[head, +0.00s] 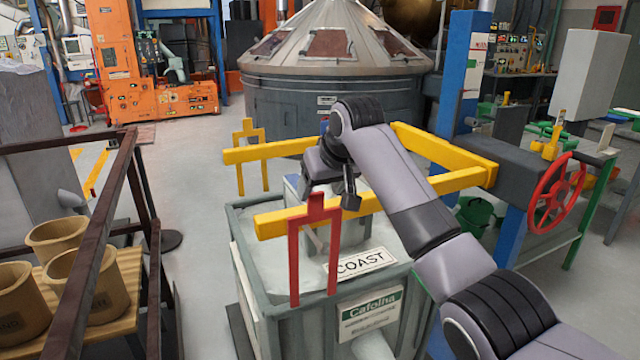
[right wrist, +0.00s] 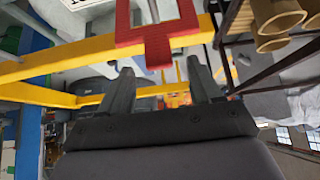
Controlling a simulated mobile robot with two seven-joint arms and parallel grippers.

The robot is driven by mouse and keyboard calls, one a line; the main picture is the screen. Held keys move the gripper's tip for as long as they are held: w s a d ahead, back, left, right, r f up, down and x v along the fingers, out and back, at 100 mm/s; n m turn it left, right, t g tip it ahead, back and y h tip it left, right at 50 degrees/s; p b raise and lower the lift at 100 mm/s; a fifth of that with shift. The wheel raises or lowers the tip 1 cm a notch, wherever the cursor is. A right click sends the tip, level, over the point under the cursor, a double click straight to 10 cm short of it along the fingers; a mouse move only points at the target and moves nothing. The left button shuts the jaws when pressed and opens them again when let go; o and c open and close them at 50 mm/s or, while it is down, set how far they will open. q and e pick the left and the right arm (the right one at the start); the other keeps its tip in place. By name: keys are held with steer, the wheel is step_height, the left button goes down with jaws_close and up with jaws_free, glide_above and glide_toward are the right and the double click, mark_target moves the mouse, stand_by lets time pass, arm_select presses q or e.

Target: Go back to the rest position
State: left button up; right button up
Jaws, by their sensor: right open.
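My right arm reaches in from the lower right of the head view. My right gripper (head: 334,190) is over the grey bin, close to the front yellow bar and the red bracket. In the right wrist view, the two dark fingers of my right gripper (right wrist: 160,82) stand apart with nothing held between them. The red bracket (right wrist: 160,32) shows just beyond the fingers there; I cannot tell whether they touch it. My left gripper is not in view.
A yellow bar (head: 278,224) crosses the grey bin (head: 300,325), with a red bracket (head: 294,262) hung on it. Brown railings (head: 95,240) and tan pots (head: 100,285) stand left. A red handwheel (head: 556,195) is right. Open floor lies left of the bin.

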steer(key=s+d+f+g, duration=0.1)
steer(key=s+d+f, duration=0.2)
steer(key=s+f, duration=0.35)
steer(key=s+d+f+m, duration=0.1)
steer(key=s+d+f, duration=0.25)
steer(key=f, duration=0.65)
steer(key=s+d+f+g, duration=0.1)
steer(key=s+d+f, duration=0.2)
steer(key=s+f, duration=0.4)
steer(key=s+d+f+h, duration=0.1)
steer(key=s+d, duration=0.2)
steer(key=s, duration=0.6)
steer(key=s+d+f+m+g+h, duration=0.1)
steer(key=s+d+f, duration=0.15)
steer(key=s, duration=0.65)
steer(key=s+d+f, duration=0.1)
steer(key=s+d, duration=0.3)
steer(key=s, duration=0.5)
steer(key=w+a+f+t+y, duration=0.1)
steer(key=w+a+f+t, duration=0.2)
steer(key=w+f+t, duration=0.3)
steer(key=shift+w+a+f+t+y, duration=0.3)
steer(key=shift+w+f, duration=0.1)
steer(key=shift+f, duration=1.2)
steer(key=shift+d, duration=0.1)
